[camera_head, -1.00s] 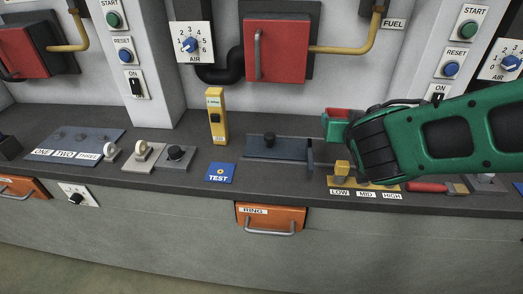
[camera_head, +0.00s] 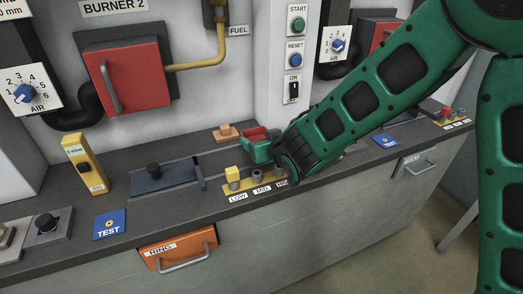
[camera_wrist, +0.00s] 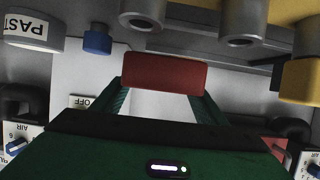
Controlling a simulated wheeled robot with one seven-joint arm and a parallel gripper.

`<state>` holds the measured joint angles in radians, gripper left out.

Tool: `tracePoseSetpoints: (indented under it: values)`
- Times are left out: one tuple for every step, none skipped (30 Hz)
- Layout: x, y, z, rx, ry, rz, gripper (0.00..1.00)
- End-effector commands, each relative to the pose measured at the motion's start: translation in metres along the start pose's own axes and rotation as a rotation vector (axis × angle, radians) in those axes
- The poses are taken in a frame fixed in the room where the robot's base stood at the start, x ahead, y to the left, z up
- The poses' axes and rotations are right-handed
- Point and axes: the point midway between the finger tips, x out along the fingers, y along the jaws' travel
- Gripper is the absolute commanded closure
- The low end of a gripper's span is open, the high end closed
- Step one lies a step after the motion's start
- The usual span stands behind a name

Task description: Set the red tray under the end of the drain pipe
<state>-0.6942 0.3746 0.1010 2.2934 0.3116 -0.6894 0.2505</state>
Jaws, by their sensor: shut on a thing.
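My gripper (camera_head: 262,150) is shut on a red piece (camera_head: 254,133), which looks like the red tray, and holds it above the dark bench top. In the wrist view the red piece (camera_wrist: 163,73) sits between my two green fingers. Grey round pipe-like ends (camera_wrist: 142,14) and (camera_wrist: 240,28) show at the top of the wrist view, apart from the red piece. I cannot tell whether one of them is the drain pipe. My arm hides part of the bench behind the gripper.
A yellow LOW/MID/HIGH strip (camera_head: 240,187) lies just below my gripper. A blue sliding plate (camera_head: 165,175) and a yellow meter (camera_head: 84,164) stand left. A wooden block (camera_head: 225,134) is close behind. A red burner door (camera_head: 126,74) is on the wall.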

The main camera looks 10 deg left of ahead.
Motion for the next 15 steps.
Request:
tracePoseSetpoints:
  values:
    - [0.001,0.004,0.001,0.0,0.003,0.001,0.69]
    - [0.001,0.005,0.001,0.0,0.003,0.001,0.69]
    - [0.001,0.006,0.002,0.0,0.003,0.0,0.69]
    - [0.002,0.006,0.003,0.0,0.003,0.0,0.69]
    - [0.002,0.006,0.004,0.0,0.002,-0.001,0.69]
    - [0.003,0.006,0.007,-0.001,0.002,-0.001,0.69]
    - [0.004,0.005,0.009,-0.001,0.001,-0.001,0.69]
    - [0.005,0.005,0.013,-0.002,0.001,-0.001,0.69]
    - [0.007,0.005,0.018,-0.002,0.0,-0.001,0.69]
    - [0.009,0.005,0.022,-0.001,-0.001,-0.001,0.69]
    - [0.01,0.005,0.025,-0.001,0.0,-0.002,0.69]
    - [0.013,0.005,0.031,-0.001,-0.001,-0.002,0.69]
    - [0.014,0.005,0.034,-0.002,-0.001,-0.002,0.69]
    - [0.015,0.005,0.036,-0.002,0.0,-0.002,0.69]
    - [0.016,0.005,0.038,-0.002,0.001,-0.002,0.69]
